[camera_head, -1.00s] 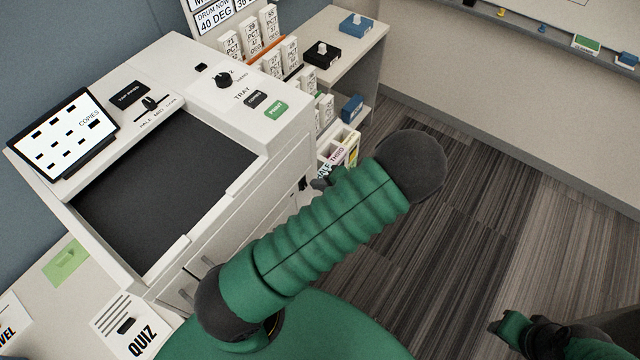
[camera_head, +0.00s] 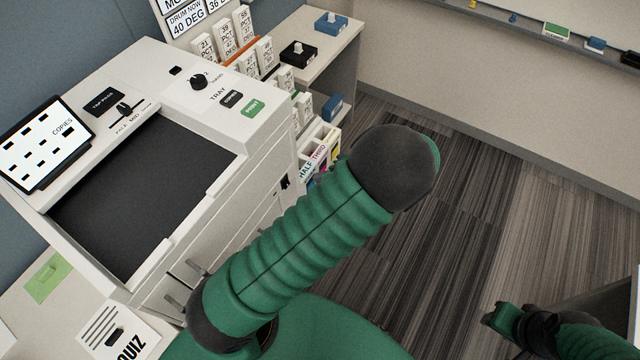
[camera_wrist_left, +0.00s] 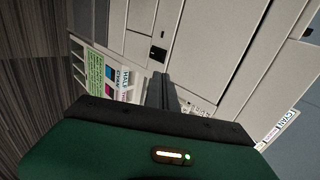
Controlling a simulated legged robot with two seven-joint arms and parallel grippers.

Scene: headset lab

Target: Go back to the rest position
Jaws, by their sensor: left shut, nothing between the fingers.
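My left gripper shows in the left wrist view (camera_wrist_left: 162,92) with its dark fingers together and nothing between them. It is in front of the white machine's panels in that view; I cannot tell the distance. In the head view my green left arm crosses the middle, its dark joint at the upper right, and hides most of the left gripper. Part of my right arm shows at the lower right, but I see no right gripper fingers.
A white copier (camera_head: 255,165) with a dark top and a tilted screen (camera_head: 42,142) stands at the left. Behind it a shelf (camera_head: 335,45) holds a black box (camera_head: 299,54) and a blue box (camera_head: 331,23). A quiz sheet (camera_head: 118,332) lies at the lower left. Striped floor is clear at the right.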

